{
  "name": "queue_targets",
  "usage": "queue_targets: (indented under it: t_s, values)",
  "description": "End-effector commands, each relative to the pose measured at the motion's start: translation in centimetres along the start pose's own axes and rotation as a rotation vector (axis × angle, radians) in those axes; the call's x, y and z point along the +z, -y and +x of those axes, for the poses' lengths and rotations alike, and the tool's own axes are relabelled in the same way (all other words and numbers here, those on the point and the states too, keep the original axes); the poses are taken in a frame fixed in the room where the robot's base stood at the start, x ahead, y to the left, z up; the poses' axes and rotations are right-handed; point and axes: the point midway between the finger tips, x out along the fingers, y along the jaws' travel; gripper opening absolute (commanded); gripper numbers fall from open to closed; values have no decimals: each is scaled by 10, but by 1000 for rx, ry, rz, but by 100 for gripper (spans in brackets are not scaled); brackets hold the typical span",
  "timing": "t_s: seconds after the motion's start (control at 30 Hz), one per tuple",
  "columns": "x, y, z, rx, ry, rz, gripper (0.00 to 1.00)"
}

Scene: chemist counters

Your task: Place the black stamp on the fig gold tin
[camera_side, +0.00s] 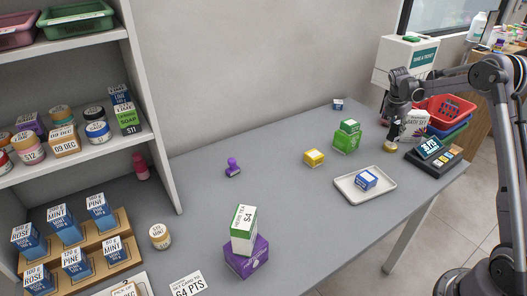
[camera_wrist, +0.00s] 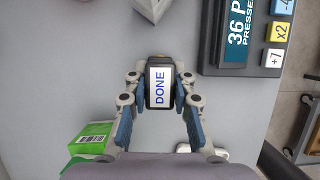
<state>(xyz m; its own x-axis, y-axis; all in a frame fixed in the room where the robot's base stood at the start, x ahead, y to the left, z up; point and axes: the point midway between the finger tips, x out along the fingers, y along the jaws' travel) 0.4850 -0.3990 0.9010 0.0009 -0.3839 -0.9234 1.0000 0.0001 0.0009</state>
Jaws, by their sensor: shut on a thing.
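My gripper (camera_side: 394,132) is at the right end of the grey counter, pointing down. In the wrist view, my gripper (camera_wrist: 160,84) is shut on the black stamp (camera_wrist: 150,61), whose top carries a white label reading DONE. A small gold tin (camera_side: 390,147) stands on the counter directly below my gripper in the side view. Its label is too small to read there. The tin does not show in the wrist view, where the stamp and fingers cover the middle. I cannot tell whether the stamp touches the tin.
A black keypad device (camera_side: 434,153) is close on the right. A white block (camera_side: 415,125) stands behind my gripper. Green boxes (camera_side: 346,141) and a pale tray (camera_side: 350,189) with a blue box are to the left. A purple stamp (camera_side: 233,168) stands mid-counter, with clear counter around it.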

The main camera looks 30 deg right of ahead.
Motion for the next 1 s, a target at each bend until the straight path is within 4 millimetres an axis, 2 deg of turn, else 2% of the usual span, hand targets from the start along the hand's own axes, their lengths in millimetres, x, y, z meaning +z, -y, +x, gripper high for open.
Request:
queue_targets:
  t_s: [0.1, 0.2, 0.6, 0.63, 0.7, 1.0]
  values:
    - [-6, 0, 15, 1, 1, 0, 0]
    - [-9, 0, 22, 2, 1, 0, 0]
    - [-10, 0, 26, 2, 1, 0, 0]
    - [-10, 0, 25, 2, 1, 0, 30]
    - [-10, 0, 25, 2, 0, 0, 47]
    - [-10, 0, 24, 2, 1, 0, 47]
